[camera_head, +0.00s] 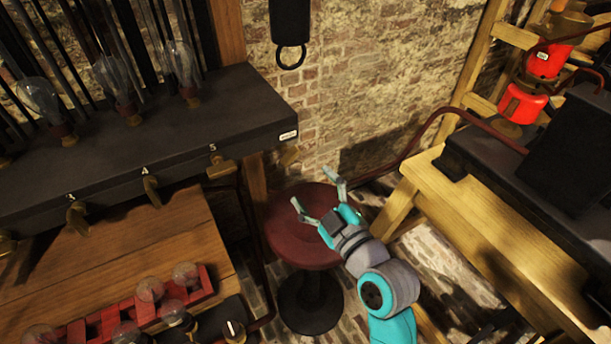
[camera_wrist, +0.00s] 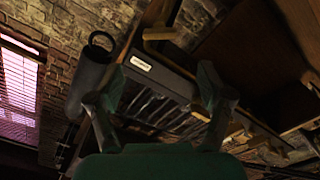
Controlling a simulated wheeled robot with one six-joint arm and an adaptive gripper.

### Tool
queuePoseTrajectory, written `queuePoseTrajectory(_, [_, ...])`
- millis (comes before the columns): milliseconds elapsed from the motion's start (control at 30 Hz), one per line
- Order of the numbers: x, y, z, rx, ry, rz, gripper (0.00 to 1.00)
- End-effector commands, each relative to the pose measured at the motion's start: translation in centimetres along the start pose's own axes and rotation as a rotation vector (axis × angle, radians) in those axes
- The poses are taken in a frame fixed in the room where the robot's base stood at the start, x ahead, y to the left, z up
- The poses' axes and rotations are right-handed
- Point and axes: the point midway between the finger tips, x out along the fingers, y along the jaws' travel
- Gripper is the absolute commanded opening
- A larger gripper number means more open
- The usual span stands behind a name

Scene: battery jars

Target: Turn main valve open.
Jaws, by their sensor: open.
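A dark shelf (camera_head: 150,135) on the left carries brass levers under the numbers 3, 4 and 5. A small white label (camera_head: 289,135) sits at its right end, too small to read. A brass piece (camera_head: 289,156) sticks out just below that label; it may be the main valve, but I cannot tell for sure. In the wrist view the label (camera_wrist: 141,63) shows beyond my fingers, with a brass handle (camera_wrist: 158,35) above it. My gripper (camera_head: 315,190) is open and empty, to the lower right of the brass piece and apart from it.
A round red stool (camera_head: 290,235) stands below my gripper. A black cylinder with a ring (camera_head: 290,25) hangs on the brick wall. A wooden bench (camera_head: 490,235) with dark boxes is at the right. A red rack (camera_head: 110,322) with bulbs lies on the left table.

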Motion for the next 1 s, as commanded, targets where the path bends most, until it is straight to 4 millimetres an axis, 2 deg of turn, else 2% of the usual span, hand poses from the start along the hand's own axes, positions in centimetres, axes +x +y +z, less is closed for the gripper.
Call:
queuePoseTrajectory(367, [-0.7,0.0,0.0,0.0,0.0,-0.001,0.79])
queuePoseTrajectory(533, [-0.5,-0.4,-0.7,-0.008,-0.015,-0.013,0.39])
queuePoseTrajectory(700, [0.0,-1.5,-2.8,-0.024,-0.1,-0.039,0.0])
queuePoseTrajectory(1000, [-0.5,-1.6,-4.5,-0.003,-0.238,-0.004,0.0])
